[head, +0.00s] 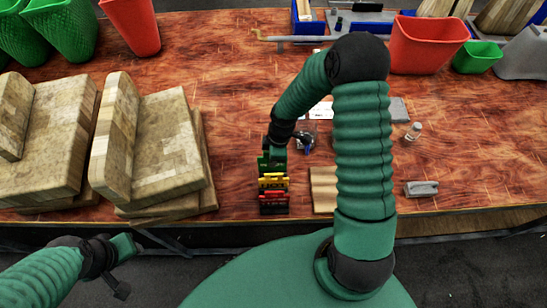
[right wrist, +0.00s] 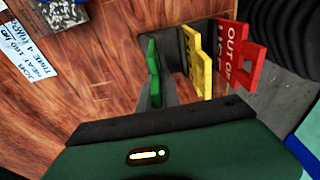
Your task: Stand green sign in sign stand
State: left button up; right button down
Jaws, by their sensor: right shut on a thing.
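The dark sign stand (head: 274,211) is near the table's front edge in the head view. A yellow sign (head: 273,181) and a red sign (head: 273,198) stand in it. My right gripper (head: 272,152) is at the stand's far end, shut on the green sign. In the right wrist view the green sign (right wrist: 153,72) is upright at the gripper's fingers, beside the yellow sign (right wrist: 196,58) and the red sign (right wrist: 238,60). I cannot tell whether its lower edge is in a slot. My left gripper (head: 124,247) is low, off the table's front; its jaws are unclear.
Wooden blocks (head: 160,140) fill the table's left. A small wooden board (head: 323,190) lies right of the stand, with a grey block (head: 421,188) and a small bottle (head: 413,132) farther right. Red and green bins (head: 428,45) stand at the back. The table between blocks and stand is clear.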

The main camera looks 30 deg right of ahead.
jog(key=shift+f+b, duration=1.2)
jog(key=shift+f, duration=0.7)
jog(key=c, duration=1.5)
grip_release()
jog(key=r, duration=0.5)
jog(key=d+r, duration=0.1)
jog(key=r, duration=0.5)
jog(key=s+d+r, duration=0.1)
jog(key=r, duration=0.4)
jog(key=shift+r+p, duration=0.35)
jog(key=shift+s+a, duration=0.1)
jog(key=s+a+m, duration=0.2)
jog(key=a+m, duration=0.1)
jog(key=m, duration=0.1)
jog(key=s+a+m+t, duration=0.1)
jog(key=s+a+m, duration=0.2)
jog(key=m, duration=0.1)
jog(key=s+a+m+h+b, duration=0.1)
jog(key=s+a+m, duration=0.2)
jog(key=shift+f+m+t, duration=0.4)
